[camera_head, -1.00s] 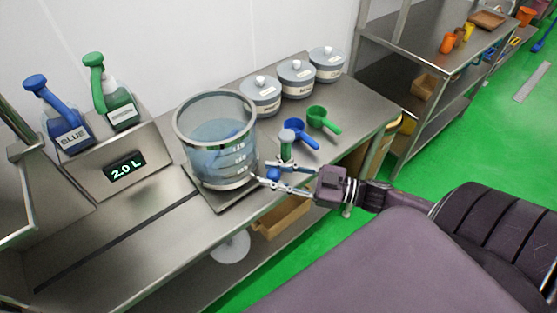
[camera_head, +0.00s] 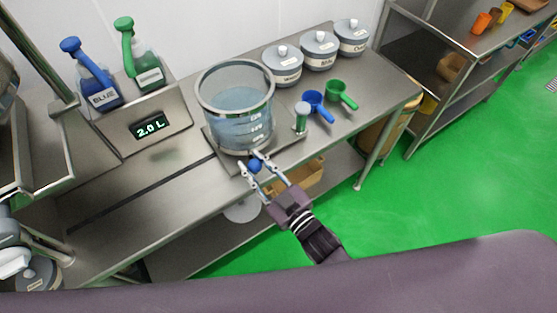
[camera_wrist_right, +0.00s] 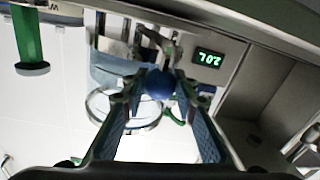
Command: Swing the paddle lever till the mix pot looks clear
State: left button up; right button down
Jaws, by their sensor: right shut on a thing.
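The mix pot (camera_head: 237,132), a clear round vessel with white level marks, stands on a flat plate on the steel bench and holds pale blue, see-through liquid. The paddle lever's blue ball knob (camera_head: 255,166) sits low at the pot's front edge; the rest of the lever is largely hidden. My right gripper (camera_head: 251,161) is shut on this knob, with a finger on either side. In the right wrist view the knob (camera_wrist_right: 160,84) sits between the fingertips. My left gripper is not in view.
A green handle with a grey top (camera_head: 302,118) stands right of the pot. Blue (camera_head: 314,103) and green (camera_head: 338,90) scoops lie beyond it, near lidded jars (camera_head: 319,52). Blue and green bottles stand behind a 2.0 L display (camera_head: 150,128). The bench's front left is clear.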

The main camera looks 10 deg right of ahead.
jog(key=shift+s+a+f, duration=0.1)
jog(key=shift+a, duration=2.4)
jog(key=c, duration=1.8)
grip_release()
jog(key=shift+c, duration=0.2)
jog(key=shift+a, duration=0.1)
jog(key=shift+s+d, duration=0.35)
jog(key=shift+s, duration=0.05)
jog(key=v, duration=1.1)
jog(key=shift+s, duration=0.1)
